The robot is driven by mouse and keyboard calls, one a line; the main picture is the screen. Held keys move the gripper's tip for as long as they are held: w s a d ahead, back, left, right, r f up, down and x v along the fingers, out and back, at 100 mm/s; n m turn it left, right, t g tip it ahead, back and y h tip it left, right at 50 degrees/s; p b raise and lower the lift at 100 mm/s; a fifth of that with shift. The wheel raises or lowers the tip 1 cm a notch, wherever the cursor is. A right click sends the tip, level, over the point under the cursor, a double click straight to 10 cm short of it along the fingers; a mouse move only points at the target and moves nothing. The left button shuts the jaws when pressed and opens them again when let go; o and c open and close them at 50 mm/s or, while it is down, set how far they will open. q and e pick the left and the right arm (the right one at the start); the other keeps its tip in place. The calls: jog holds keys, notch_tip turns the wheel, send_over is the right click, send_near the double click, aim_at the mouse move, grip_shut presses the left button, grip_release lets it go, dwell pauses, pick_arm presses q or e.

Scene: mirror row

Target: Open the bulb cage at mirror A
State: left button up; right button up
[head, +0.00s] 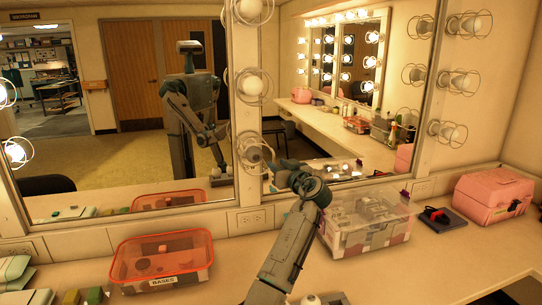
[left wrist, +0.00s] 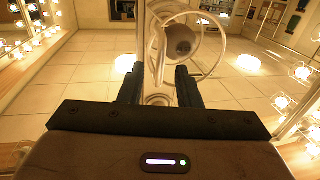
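A row of bulbs in wire cages runs down the white post between the two mirrors. The lowest bulb cage (head: 253,152) on the post holds an unlit bulb. My left gripper (head: 276,168) is beside and just below this cage; its fingertips are hard to make out in the head view. In the left wrist view, its two dark fingers (left wrist: 157,72) stand apart, open, with the wire and mount of a cage showing between and beyond them. The caged bulb (left wrist: 180,42) is grey and unlit. I cannot tell whether the fingers touch the wire. My right gripper is not in view.
On the counter (head: 230,270) stand an orange-rimmed tray labelled BASES (head: 163,260), a clear bin (head: 366,222) close to my left arm, and a pink case (head: 493,195). The left mirror (head: 120,110) reflects my body.

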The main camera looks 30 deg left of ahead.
aim_at(274, 162)
pick_arm(q)
jog(key=p+x, duration=0.1)
jog(key=x, duration=0.4)
jog(key=shift+f, duration=0.15)
jog(key=shift+a+p, duration=0.1)
jog(key=shift+p, duration=0.2)
jog(key=shift+w, duration=0.1)
jog(key=shift+a, duration=0.2)
grip_shut()
